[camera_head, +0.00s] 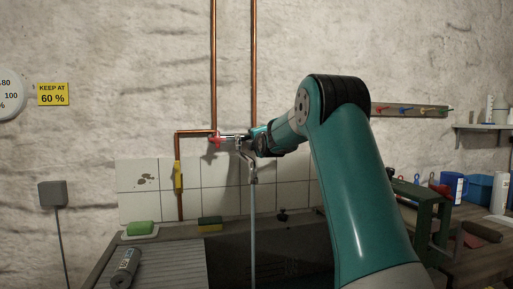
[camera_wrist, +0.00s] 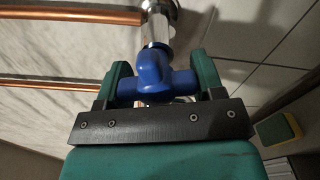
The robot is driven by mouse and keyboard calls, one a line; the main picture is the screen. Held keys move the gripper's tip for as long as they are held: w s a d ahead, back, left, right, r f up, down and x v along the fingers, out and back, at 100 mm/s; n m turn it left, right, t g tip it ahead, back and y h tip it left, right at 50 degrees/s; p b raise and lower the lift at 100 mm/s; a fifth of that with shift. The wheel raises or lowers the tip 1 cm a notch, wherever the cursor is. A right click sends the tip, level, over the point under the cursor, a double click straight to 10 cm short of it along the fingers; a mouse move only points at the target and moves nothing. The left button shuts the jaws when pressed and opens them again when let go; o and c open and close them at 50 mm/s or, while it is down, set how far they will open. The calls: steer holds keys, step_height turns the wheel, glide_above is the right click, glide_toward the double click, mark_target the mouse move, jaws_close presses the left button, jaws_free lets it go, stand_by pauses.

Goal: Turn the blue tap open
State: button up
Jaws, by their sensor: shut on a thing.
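The blue tap (camera_wrist: 153,72) shows in the wrist view, with a rounded cross-shaped handle at the end of a chrome stem. My gripper (camera_wrist: 155,88) has its two teal fingers on either side of the handle and is shut on it. In the head view my gripper (camera_head: 262,140) reaches the faucet by the wall, and the blue handle is hidden behind it. A red tap (camera_head: 215,140) sits at the left end of the same chrome fitting. The chrome spout (camera_head: 250,168) hangs below, with a pale vertical column under it.
Copper pipes (camera_head: 213,60) run up the wall behind the faucet. A dark sink (camera_head: 270,250) lies below. A green metal frame (camera_head: 428,215) stands right of my arm.

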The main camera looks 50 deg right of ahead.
steer(key=shift+f+n+b, duration=0.2)
steer(key=shift+n+b, duration=0.35)
steer(key=shift+n, duration=0.25)
steer(key=o, duration=0.9)
steer(key=shift+s, duration=0.1)
steer(key=b+v, duration=0.3)
steer(key=v, duration=1.4)
steer(key=shift+s, duration=0.15)
